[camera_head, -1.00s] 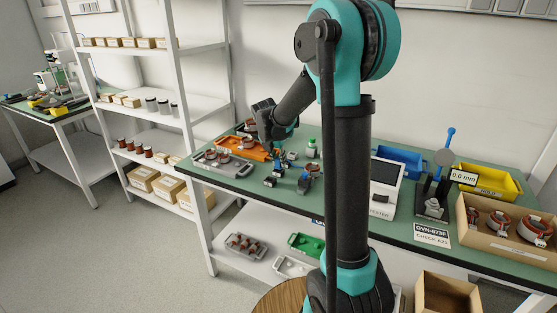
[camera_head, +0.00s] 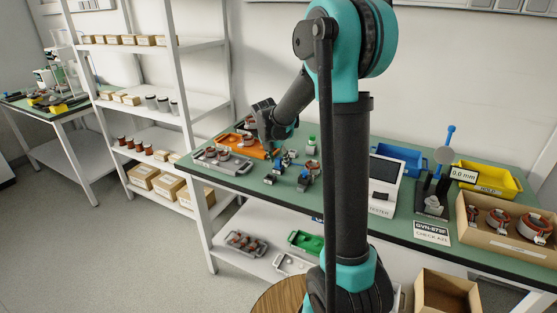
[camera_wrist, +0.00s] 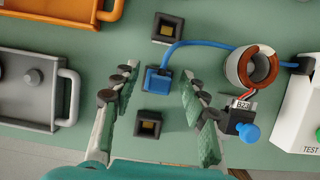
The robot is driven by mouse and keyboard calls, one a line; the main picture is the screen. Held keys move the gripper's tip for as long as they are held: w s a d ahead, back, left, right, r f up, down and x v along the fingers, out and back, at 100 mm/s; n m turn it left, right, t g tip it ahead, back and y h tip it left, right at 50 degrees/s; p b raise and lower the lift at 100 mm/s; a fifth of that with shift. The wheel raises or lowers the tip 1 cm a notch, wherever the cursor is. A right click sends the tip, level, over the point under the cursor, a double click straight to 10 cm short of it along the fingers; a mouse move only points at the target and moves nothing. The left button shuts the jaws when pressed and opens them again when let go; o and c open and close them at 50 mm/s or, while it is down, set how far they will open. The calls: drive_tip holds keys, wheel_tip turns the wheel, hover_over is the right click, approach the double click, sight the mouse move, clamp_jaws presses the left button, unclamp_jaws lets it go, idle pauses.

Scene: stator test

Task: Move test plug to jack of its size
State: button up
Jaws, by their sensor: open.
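The blue test plug (camera_wrist: 158,80) shows in the wrist view on the green bench, with a blue cable running from it to the right. I cannot tell whether it sits in a socket or on the bench top. Two dark square jacks (camera_wrist: 168,28) (camera_wrist: 148,124) with brownish openings stand behind and in front of it; the rear one looks slightly larger. My gripper (camera_wrist: 160,100) is open, its green-padded fingers on either side of the plug, with a clear gap at each side.
A copper-wound stator (camera_wrist: 250,65) with a tag and a blue-knobbed part (camera_wrist: 249,133) lies close to the right finger. The white tester (camera_wrist: 302,120) is at the right. A grey tray (camera_wrist: 28,90) and an orange tray (camera_wrist: 65,10) are at the left.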

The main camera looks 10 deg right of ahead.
drive_tip(key=v, duration=1.2)
drive_tip(key=shift+w, duration=0.1)
idle(0.4)
